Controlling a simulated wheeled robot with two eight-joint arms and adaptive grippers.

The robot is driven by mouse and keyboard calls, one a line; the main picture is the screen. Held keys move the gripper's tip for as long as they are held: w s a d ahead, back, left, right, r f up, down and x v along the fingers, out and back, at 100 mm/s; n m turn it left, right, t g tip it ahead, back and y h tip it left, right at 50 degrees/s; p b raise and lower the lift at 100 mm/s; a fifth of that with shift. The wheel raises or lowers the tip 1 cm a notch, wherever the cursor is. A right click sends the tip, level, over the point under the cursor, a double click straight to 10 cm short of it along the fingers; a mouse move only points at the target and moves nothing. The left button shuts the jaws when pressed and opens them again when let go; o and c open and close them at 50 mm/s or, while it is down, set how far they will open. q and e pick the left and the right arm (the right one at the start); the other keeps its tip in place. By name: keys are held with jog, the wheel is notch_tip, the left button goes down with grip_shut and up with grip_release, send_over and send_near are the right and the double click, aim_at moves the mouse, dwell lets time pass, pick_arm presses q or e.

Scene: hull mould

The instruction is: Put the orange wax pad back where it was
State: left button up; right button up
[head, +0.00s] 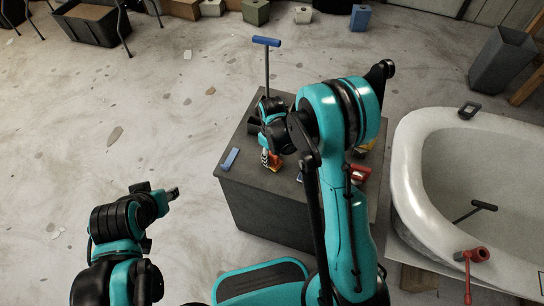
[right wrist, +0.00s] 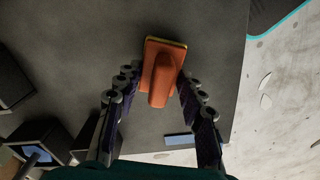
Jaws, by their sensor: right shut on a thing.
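The orange wax pad (right wrist: 163,72) shows in the right wrist view, with a raised grip and a thin yellowish edge along its base. My right gripper (right wrist: 156,82) is shut on it, one finger on each side. In the head view the pad (head: 275,168) shows just below the right gripper (head: 269,160), over the dark grey cabinet top (head: 240,176). I cannot tell whether the pad touches the top. My left gripper (head: 170,192) is at lower left in the head view, over the floor and away from the cabinet; its fingers are unclear.
A blue bar (head: 230,159) lies on the cabinet's left edge. A blue-handled T tool (head: 267,42) stands behind my gripper. A red item (head: 361,173) is at the right, partly hidden by my arm. The white hull mould (head: 420,190) stands right, with a red tool (head: 470,256) on its rim.

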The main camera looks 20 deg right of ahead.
jog(key=shift+f, duration=0.2)
jog(key=o, duration=1)
jog(key=shift+r, duration=0.1)
jog(key=shift+r, duration=0.4)
jog(key=s+d+r+m+t+p, duration=0.1)
jog(key=s+r+p, duration=0.15)
jog(key=r, duration=0.85)
jog(key=s+d+r+m+t+p, duration=0.15)
jog(key=s+r, duration=0.25)
jog(key=r, duration=0.7)
jog(key=shift+s+d+r+m+t, duration=0.1)
jog(key=shift+s+r+m+t, duration=0.55)
jog(key=shift+s, duration=1.15)
jog(key=shift+s+d+r+m+t, duration=0.1)
jog(key=shift+s+r+m+t, duration=0.55)
jog(key=shift+s, duration=1.15)
jog(key=shift+s+d+r+m+t, duration=0.1)
jog(key=shift+s+r+m+t, duration=0.25)
jog(key=shift+s+m+t, duration=1)
